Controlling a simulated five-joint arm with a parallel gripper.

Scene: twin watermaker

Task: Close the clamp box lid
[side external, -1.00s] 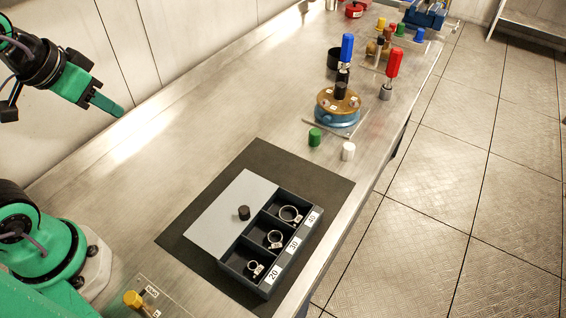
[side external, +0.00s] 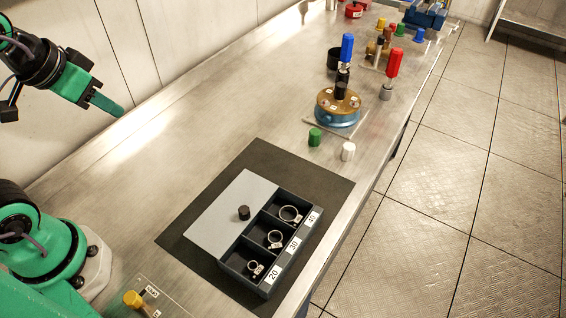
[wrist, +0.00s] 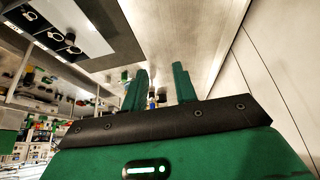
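The clamp box (side external: 236,270) sits on a dark mat on the bench, with several compartments showing. Three of them are uncovered, labelled 20, 30 and 40, each with a metal ring clamp, such as the clamp by the 40 label (side external: 290,213). The flat grey lid (side external: 215,222) with a black knob (side external: 244,212) lies to the left of these compartments, leaving them open. My gripper (side external: 112,105) is up at the left, well away from the box and above the bench. In the wrist view its two green fingers (wrist: 160,82) stand apart with nothing between them.
Green (side external: 315,136) and white (side external: 348,151) caps stand beyond the mat (side external: 320,175). A blue round device (side external: 338,117) and red-handled (side external: 394,64) and blue-handled (side external: 347,46) tools stand farther back. A yellow-knobbed valve panel (side external: 133,299) is at the front. The bench left of the mat is clear.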

